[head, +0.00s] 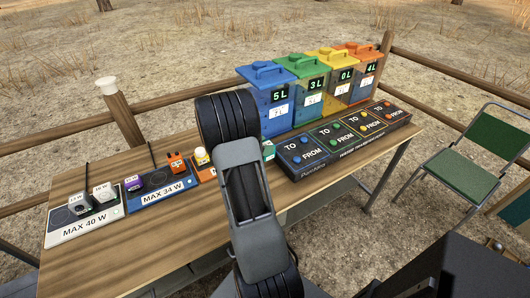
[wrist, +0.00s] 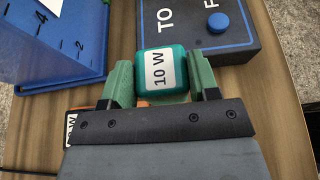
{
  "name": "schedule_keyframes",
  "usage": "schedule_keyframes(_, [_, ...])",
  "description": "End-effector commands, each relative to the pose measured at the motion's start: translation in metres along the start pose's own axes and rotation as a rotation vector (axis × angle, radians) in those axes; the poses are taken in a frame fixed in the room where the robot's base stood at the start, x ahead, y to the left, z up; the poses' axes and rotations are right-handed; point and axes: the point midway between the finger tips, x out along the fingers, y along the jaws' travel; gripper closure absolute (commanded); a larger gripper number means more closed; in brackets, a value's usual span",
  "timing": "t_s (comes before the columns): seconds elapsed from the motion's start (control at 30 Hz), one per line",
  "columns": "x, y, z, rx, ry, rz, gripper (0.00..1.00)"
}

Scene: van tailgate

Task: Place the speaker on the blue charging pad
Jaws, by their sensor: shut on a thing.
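My gripper (wrist: 162,82) is shut on a teal block (wrist: 155,73) with a white "10 W" label, its green fingers on either side. In the head view a bit of the teal block (head: 268,149) shows right of my arm; the gripper is mostly hidden there. I cannot tell whether this block is the speaker, or its height above the table. The blue charging pad (head: 165,197), marked MAX 34 W, lies left of my arm. A purple device (head: 135,186) and an orange device (head: 177,163) sit on it, with dark surface between them.
An orange pad (head: 206,174) with a yellow-and-white device is partly behind my arm. Lidded colored tanks (head: 280,100) and a dark button panel (head: 318,158) stand right. The front left wooden tabletop (head: 150,250) is clear.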

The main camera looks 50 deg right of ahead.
Motion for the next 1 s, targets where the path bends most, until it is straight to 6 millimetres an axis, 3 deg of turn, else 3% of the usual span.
schedule_keyframes(0.27, [0.011,0.004,-0.006,0.001,-0.001,-0.001,0.74])
schedule_keyframes(0.5, [0.022,0.004,-0.033,-0.002,-0.001,0.0,0.74])
schedule_keyframes(0.93, [0.025,0.004,-0.039,0.001,-0.001,0.001,0.74])
schedule_keyframes(0.97, [0.024,0.004,-0.038,0.0,0.0,0.0,0.42])
schedule_keyframes(1.0, [0.024,0.004,-0.038,0.0,0.0,0.001,0.38])
